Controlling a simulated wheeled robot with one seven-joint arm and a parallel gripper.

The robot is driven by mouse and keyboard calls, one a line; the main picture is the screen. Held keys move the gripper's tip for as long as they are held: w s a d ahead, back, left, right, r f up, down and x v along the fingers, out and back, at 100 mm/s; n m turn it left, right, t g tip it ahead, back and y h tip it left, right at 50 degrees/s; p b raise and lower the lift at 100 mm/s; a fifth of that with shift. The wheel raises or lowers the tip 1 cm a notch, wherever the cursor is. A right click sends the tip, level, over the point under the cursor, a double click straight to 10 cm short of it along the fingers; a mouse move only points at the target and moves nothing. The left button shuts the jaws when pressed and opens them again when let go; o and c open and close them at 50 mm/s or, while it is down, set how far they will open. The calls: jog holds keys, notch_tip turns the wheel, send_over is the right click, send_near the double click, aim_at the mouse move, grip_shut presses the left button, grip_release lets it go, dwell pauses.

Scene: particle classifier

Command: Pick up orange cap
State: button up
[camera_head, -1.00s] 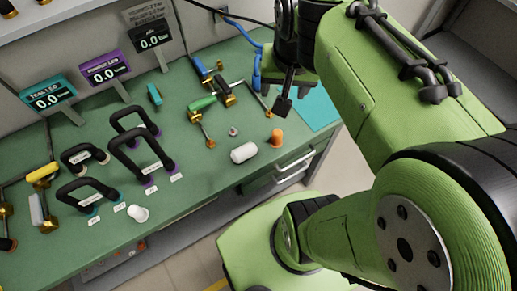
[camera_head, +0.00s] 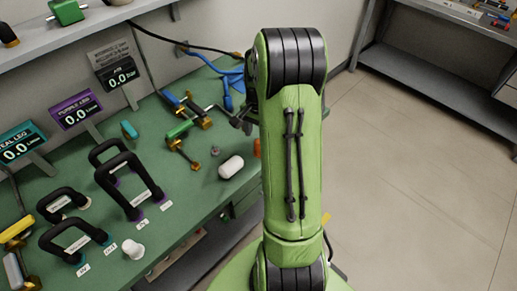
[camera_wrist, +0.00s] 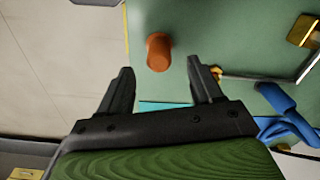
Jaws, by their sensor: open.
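The orange cap (camera_wrist: 158,52) stands on the green bench top (camera_wrist: 220,35) in the wrist view, near the bench edge. My gripper (camera_wrist: 160,78) is open and empty, its two dark fingers spread apart. The cap lies beyond the fingertips and roughly between their lines, apart from both. In the head view only a sliver of the orange cap (camera_head: 257,148) shows beside my green arm. There my gripper (camera_head: 243,118) is mostly hidden behind the arm.
A white cylinder (camera_head: 231,167) lies left of the cap. A green-handled valve (camera_head: 179,131) and blue hoses (camera_head: 228,85) are farther back. Black handles (camera_head: 128,185) and a white cap-like piece (camera_head: 133,249) stand at the left. In the wrist view, a blue fitting (camera_wrist: 276,97) is at the right.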

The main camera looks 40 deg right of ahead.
notch_tip(320, 180, down, 6)
jog(key=shift+r+b, duration=0.2)
jog(key=shift+b, duration=0.65)
jog(key=shift+r, duration=0.1)
jog(key=shift+c, duration=0.5)
jog(key=c, duration=1)
jog(key=shift+o, duration=0.2)
notch_tip(320, 180, up, 10)
jog(key=p, duration=0.3)
